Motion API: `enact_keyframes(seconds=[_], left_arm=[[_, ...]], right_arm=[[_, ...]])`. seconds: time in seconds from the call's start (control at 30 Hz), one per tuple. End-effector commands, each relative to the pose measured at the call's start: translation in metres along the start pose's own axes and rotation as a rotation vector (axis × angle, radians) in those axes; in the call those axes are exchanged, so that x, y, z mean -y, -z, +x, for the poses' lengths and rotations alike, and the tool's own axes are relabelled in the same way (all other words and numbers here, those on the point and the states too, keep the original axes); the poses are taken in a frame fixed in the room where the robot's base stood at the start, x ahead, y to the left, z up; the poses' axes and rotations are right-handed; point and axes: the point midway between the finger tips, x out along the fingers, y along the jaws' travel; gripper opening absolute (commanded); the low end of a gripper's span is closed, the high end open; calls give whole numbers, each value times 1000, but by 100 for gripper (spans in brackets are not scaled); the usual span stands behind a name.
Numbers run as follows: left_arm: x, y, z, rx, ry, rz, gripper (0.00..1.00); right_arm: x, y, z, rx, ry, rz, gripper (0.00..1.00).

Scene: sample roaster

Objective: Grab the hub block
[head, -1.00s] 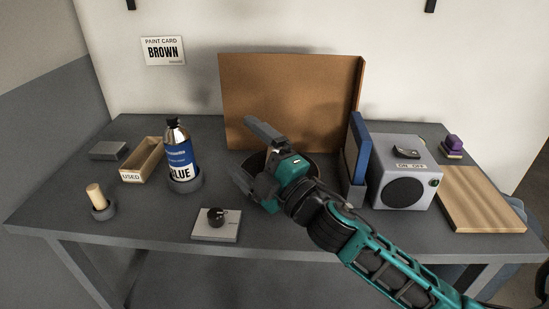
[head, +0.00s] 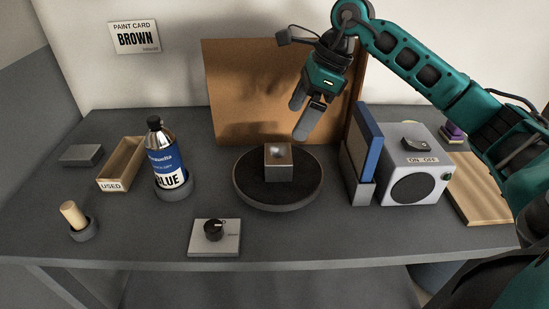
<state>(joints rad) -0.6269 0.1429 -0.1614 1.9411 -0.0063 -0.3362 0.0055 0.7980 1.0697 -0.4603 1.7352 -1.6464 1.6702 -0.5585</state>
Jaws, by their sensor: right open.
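The hub block is a small grey-brown cube (head: 278,163) standing on the dark round turntable (head: 262,197) at the middle of the table. Its top shows a pale shiny patch. My right gripper (head: 304,119) is open and empty. Its fingers point down, above and slightly right of the block, apart from it. My left gripper is not in view.
A brown board (head: 237,85) stands behind the turntable. A blue panel in a grey holder (head: 363,186) and a grey ON/OFF box (head: 417,160) stand at right.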

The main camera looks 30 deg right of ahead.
Motion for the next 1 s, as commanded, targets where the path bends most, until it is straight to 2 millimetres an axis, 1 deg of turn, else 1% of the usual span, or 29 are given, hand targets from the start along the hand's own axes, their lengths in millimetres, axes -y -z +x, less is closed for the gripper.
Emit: enact_keyframes(seconds=[0.2,0.33,0.4,0.57,0.83,0.9,1.0], left_arm=[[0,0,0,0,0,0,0],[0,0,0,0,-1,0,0],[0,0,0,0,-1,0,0],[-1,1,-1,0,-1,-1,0],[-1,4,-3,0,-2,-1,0],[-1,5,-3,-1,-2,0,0],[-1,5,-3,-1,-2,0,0]], right_arm=[[-1,2,39,-9,-6,0,100],[-1,2,60,-8,-5,-1,100],[0,2,67,-7,-3,-1,100],[0,2,78,-7,-4,0,100],[1,5,116,-4,-5,0,100],[1,5,122,-5,-3,0,100],[2,5,125,-6,-2,0,100]])
